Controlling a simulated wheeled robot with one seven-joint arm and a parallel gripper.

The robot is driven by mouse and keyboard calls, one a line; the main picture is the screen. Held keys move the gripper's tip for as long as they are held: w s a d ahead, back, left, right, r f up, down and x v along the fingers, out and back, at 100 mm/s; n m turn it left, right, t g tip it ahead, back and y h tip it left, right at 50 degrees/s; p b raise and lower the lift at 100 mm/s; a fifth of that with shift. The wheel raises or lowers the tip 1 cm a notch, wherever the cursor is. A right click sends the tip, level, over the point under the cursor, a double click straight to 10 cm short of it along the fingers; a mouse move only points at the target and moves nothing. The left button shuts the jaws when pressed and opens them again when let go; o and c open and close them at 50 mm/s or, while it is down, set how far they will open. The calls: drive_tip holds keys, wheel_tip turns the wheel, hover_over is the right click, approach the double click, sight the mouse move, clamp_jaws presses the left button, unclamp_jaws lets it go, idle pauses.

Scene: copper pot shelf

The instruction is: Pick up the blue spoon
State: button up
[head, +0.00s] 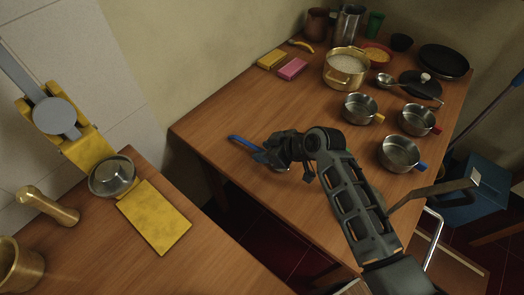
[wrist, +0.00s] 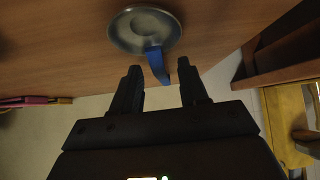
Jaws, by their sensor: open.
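The blue spoon has a blue handle (head: 245,143) that sticks out to the left of my gripper (head: 270,155) in the head view, near the table's front left edge. Its metal bowl is mostly hidden behind my gripper there. In the wrist view the round, shiny bowl lies on the wood, and the blue handle (wrist: 155,62) points down from it. My gripper (wrist: 159,72) is open, with one dark finger on each side of the handle's end in the picture. I cannot tell whether the handle is level with the fingertips or below them.
Small pots (head: 401,153) with coloured handles stand to the right on the wooden table (head: 222,120). A brass pot (head: 345,68), yellow and pink sponges (head: 292,68) and a black pan (head: 444,61) are further back.

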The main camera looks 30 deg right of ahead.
drive_tip(key=shift+c, duration=0.2)
clamp_jaws()
idle(0.4)
